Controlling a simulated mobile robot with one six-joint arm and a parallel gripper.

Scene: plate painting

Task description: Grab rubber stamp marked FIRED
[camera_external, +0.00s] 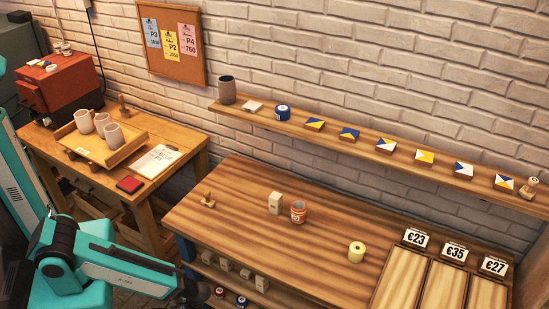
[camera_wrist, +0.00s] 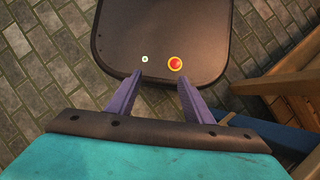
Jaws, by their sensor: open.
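Several small wooden stamp-like pieces show in the external view. One stamp (camera_external: 208,201) stands on the main table's left end. Another stamp (camera_external: 123,108) stands at the back of the left table. A third piece (camera_external: 529,187) is on the wall shelf's right end. No FIRED marking is readable on any of them. My gripper (camera_wrist: 162,80) is open and empty in the wrist view, its two purple fingers apart above my dark base plate. In the external view my arm's end is low, in front of the main table's left end. No stamp shows in the wrist view.
The left table holds a tray (camera_external: 138,144) with cups, a red ink pad (camera_external: 129,185) and a paper sheet. The main table (camera_external: 250,215) bears a box (camera_external: 275,203), a striped can (camera_external: 298,211) and a yellow roll (camera_external: 356,252). Its middle front is clear.

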